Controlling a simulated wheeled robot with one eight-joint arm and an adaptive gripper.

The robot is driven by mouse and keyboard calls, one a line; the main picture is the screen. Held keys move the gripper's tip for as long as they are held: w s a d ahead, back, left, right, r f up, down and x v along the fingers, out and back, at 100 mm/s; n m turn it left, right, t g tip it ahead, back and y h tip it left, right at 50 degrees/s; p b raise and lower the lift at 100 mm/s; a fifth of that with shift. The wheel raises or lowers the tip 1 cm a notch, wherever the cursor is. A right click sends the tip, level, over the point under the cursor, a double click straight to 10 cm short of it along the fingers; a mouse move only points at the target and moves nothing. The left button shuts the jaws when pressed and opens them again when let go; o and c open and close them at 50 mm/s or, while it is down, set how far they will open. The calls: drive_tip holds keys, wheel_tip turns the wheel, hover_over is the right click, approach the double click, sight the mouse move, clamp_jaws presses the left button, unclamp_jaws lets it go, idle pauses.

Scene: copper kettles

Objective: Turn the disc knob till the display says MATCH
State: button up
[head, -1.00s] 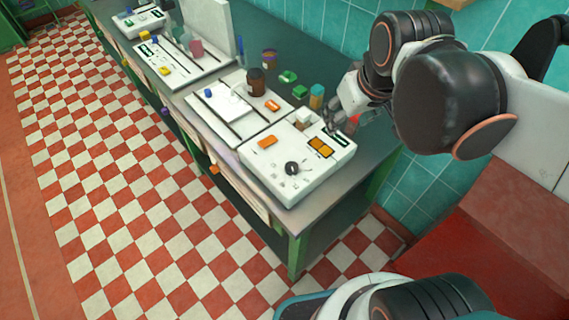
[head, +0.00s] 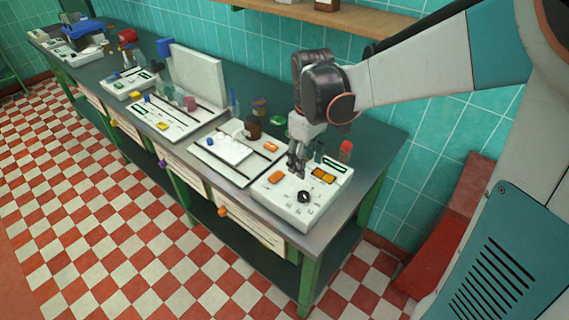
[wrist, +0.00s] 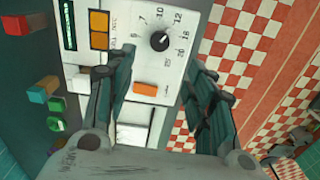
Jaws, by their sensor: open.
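The black disc knob (head: 304,197) sits on the white panel (head: 276,198) at the near end of the bench. In the wrist view the knob (wrist: 159,41) has a white pointer mark and a ring of printed numbers around it. The green display (head: 333,164) is on the same panel; it also shows in the wrist view (wrist: 69,24), but its text is too small to read. My gripper (head: 297,172) is open and empty above the panel, apart from the knob. In the wrist view its fingers (wrist: 155,92) are spread, with the knob beyond them.
Two orange-yellow tiles (head: 323,175) and an orange block (head: 276,176) sit on the panel near the knob. A red-capped item (head: 346,150) stands behind it. A second white panel (head: 222,158) with a brown jar (head: 253,127) lies to the left.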

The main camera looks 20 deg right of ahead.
sight(303, 194)
wheel_tip(303, 194, down, 13)
drive_tip(key=b, duration=0.4)
drive_tip(key=shift+r, duration=0.1)
drive_tip(key=c, duration=1.1)
